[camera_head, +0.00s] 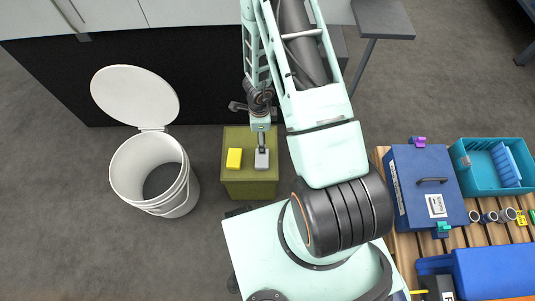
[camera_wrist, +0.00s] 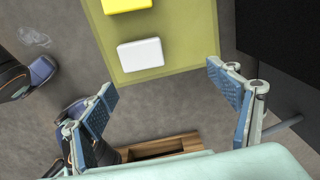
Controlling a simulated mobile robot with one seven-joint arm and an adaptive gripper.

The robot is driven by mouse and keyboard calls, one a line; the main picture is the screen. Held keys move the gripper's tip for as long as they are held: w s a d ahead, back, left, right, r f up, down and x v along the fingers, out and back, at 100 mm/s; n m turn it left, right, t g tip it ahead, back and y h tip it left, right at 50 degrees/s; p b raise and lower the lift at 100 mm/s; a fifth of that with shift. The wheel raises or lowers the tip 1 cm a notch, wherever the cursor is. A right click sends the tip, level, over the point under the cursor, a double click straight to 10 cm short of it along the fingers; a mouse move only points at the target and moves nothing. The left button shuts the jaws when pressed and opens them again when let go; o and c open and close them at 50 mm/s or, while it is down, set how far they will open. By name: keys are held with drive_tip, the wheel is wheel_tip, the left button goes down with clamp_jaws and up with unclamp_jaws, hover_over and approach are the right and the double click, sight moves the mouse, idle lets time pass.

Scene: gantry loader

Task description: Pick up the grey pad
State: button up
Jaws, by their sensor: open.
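The grey pad (camera_head: 262,160) lies on top of an olive-green stand (camera_head: 249,187), beside a yellow pad (camera_head: 234,158) on its left. In the wrist view the grey pad (camera_wrist: 140,54) looks pale, near the edge of the stand (camera_wrist: 180,32), with the yellow pad (camera_wrist: 127,5) beyond it. My gripper (camera_wrist: 161,78) is open and empty, its two blue-padded fingers wide apart. The pad shows between and beyond the fingertips, apart from both. In the head view my wrist overlaps the far end of the grey pad, and the fingers are hard to make out.
A white bucket (camera_head: 180,196) with its lid raised stands left of the stand. At right, a slatted wooden pallet (camera_head: 405,246) bears a blue case (camera_head: 411,196), a teal bin (camera_head: 468,186) and small parts. A black panel lies behind the stand. Grey floor is clear between bucket and stand.

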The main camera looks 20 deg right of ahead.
wheel_tip(320, 180, down, 2)
drive_tip(key=s+m, duration=0.1)
drive_tip(key=s, duration=0.2)
drive_tip(key=b, duration=0.4)
hover_over(262, 158)
drive_tip(key=shift+g, duration=0.4)
drive_tip(key=f, duration=0.5)
drive_tip(key=shift+d+f, duration=0.35)
drive_tip(key=shift+d, duration=0.05)
drive_tip(key=f, duration=0.2)
drive_tip(key=f+b, duration=0.2)
drive_tip(key=f, duration=0.1)
drive_tip(key=shift+a+f, duration=0.3)
drive_tip(key=shift+a, duration=0.1)
drive_tip(key=shift+r, duration=0.1)
drive_tip(key=c, duration=1)
